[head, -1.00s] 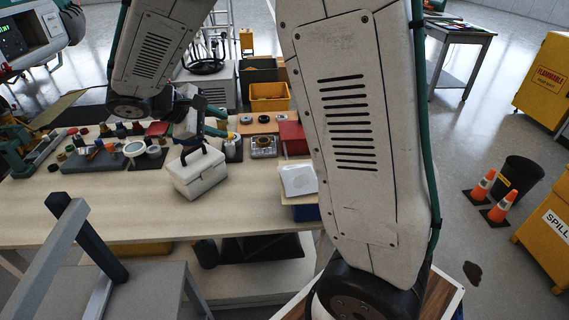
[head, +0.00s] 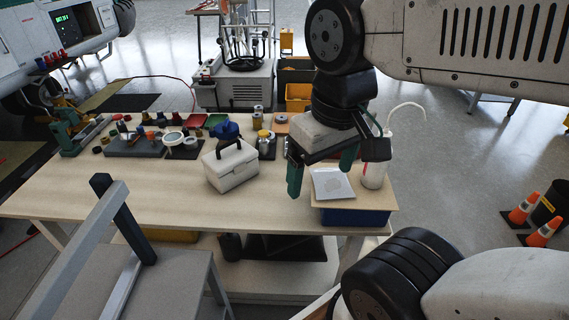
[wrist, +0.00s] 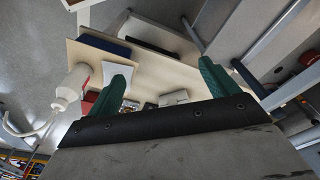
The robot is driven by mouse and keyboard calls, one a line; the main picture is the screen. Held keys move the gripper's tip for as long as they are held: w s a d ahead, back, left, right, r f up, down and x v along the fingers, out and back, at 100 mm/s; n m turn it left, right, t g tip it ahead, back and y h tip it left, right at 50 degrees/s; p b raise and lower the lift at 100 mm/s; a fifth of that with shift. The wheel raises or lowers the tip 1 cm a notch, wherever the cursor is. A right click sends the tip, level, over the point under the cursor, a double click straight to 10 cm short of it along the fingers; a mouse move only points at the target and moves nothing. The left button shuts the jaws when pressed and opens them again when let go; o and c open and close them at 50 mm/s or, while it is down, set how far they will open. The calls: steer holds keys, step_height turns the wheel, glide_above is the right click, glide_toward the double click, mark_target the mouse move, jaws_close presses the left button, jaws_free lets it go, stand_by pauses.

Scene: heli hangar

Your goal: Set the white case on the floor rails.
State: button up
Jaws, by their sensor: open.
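The white case (head: 232,170) stands upright on the wooden workbench (head: 130,200), with its black handle raised on top. My gripper (head: 321,174) is open and empty, with green fingers, above the bench to the right of the case and apart from it. In the wrist view, the gripper (wrist: 162,84) shows its two fingers apart with nothing between them. A small pale box beyond the fingers there (wrist: 174,97) looks like the case. I cannot make out the floor rails in either view.
A white bottle (head: 375,172) and a white sheet (head: 332,184) are close to my gripper at the bench's right end. Small parts and trays (head: 135,146) line the back left. A grey step frame (head: 170,280) stands in front. Orange cones (head: 541,232) stand on the right floor.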

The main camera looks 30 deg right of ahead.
steer(key=shift+o, duration=0.8)
steer(key=shift+w+f, duration=0.1)
steer(key=shift+f, duration=0.05)
steer(key=n+t, duration=0.2)
steer(key=t, duration=0.1)
glide_toward(229, 144)
steer(key=f, duration=0.2)
steer(key=shift+y, duration=0.3)
steer(key=x, duration=0.7)
steer(key=shift+w+d, duration=0.25)
steer(key=shift+w, duration=0.15)
steer(key=c, duration=1.9)
